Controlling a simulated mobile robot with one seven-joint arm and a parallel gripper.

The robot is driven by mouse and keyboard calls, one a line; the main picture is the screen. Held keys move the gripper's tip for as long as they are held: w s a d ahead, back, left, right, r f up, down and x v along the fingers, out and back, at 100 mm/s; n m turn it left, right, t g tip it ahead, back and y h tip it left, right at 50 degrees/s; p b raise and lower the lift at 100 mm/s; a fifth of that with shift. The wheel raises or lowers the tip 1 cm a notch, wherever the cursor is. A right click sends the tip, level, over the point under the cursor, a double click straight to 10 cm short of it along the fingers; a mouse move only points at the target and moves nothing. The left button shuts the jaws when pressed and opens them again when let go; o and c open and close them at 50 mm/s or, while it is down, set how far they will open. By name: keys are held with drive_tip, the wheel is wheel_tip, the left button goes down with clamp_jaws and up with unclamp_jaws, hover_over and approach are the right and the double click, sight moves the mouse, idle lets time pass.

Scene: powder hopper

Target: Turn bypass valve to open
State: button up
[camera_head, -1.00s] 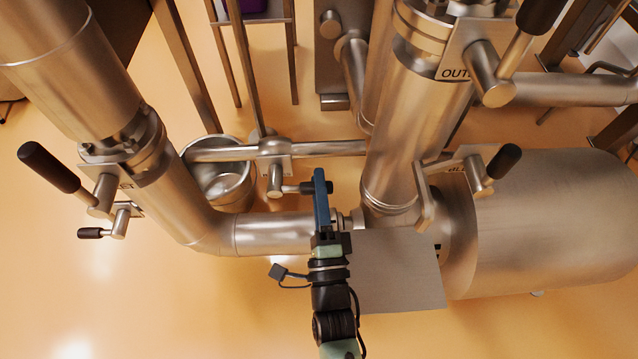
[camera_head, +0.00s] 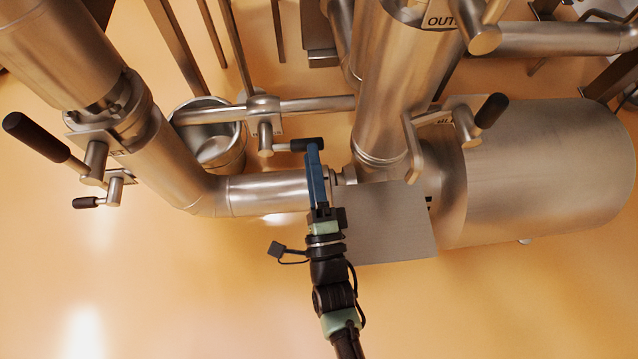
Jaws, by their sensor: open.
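A small valve (camera_head: 265,138) sits on the thin horizontal pipe in the middle of the head view; I take it for the bypass valve, though its label is not readable. Its black-gripped handle (camera_head: 298,145) points right, roughly along the pipe. My gripper (camera_head: 314,152) comes up from below, with its blue fingers at the free end of that handle. The fingers overlap the grip in the picture; I cannot tell whether they touch it. The jaws are open, but seen edge-on, so the gap between them is hidden.
Left stands an inlet pipe with a black-handled valve (camera_head: 45,140). Right are a handle (camera_head: 490,112) and a large metal cylinder (camera_head: 550,170). A grey box (camera_head: 388,225) lies close right of my gripper. A metal bucket (camera_head: 215,150) stands behind. The floor in front is clear.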

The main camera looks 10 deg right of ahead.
drive_tip(key=p+v, duration=0.1)
drive_tip(key=v, duration=0.9)
drive_tip(key=shift+p, duration=0.4)
drive_tip(key=shift+w, duration=0.1)
